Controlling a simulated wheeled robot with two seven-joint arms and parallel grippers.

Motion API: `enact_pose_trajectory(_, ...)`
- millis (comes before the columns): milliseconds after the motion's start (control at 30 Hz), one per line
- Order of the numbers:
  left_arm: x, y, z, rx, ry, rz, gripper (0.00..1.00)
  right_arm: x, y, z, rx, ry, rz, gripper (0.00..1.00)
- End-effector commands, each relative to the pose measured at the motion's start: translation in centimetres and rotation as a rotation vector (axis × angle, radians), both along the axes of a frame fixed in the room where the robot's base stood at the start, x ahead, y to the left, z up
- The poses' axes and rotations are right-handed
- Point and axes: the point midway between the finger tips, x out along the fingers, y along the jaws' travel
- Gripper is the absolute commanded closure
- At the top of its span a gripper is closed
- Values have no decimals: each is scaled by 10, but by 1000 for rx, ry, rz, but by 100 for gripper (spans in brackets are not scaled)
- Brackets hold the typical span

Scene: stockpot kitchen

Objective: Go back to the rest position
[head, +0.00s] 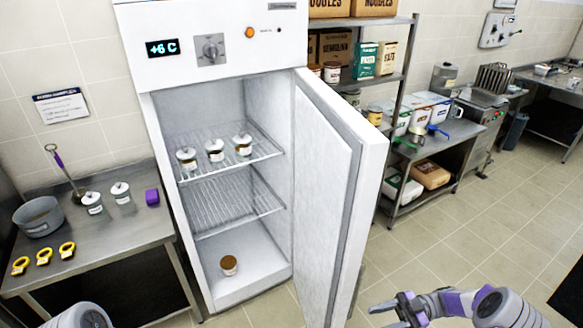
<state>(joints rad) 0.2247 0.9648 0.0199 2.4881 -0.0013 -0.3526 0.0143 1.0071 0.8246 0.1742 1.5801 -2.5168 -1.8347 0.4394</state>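My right gripper (382,315) is at the bottom of the head view, in front of the open fridge door. Its fingers point left, look apart and hold nothing that I can see. Only a rounded grey piece of my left arm shows at the bottom left edge; my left gripper is out of view. The white fridge (215,45) stands open, its door (335,190) swung out to the right.
A steel table (110,235) at left holds a grey pot (39,217), two white-lidded jars (107,196), a purple block (152,197) and yellow ring-shaped items (44,256). A stocked shelf rack (400,75) and counters stand behind the door. The tiled floor (470,230) at right is clear.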

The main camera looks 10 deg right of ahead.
Motion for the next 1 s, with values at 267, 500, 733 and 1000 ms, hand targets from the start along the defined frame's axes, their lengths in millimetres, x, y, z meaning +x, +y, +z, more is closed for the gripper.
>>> enact_pose_trajectory(267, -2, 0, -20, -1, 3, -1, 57, 80, 62, -22, 91, 17, -302, 54)
enact_pose_trajectory(500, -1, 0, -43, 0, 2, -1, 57, 152, 115, -75, 89, 234, -668, 54)
enact_pose_trajectory(733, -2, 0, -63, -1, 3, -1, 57, 164, 156, -165, -64, 597, -929, 54)
enact_pose_trajectory(1000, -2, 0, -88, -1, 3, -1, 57, 78, 200, -280, -416, 1128, -1079, 54)
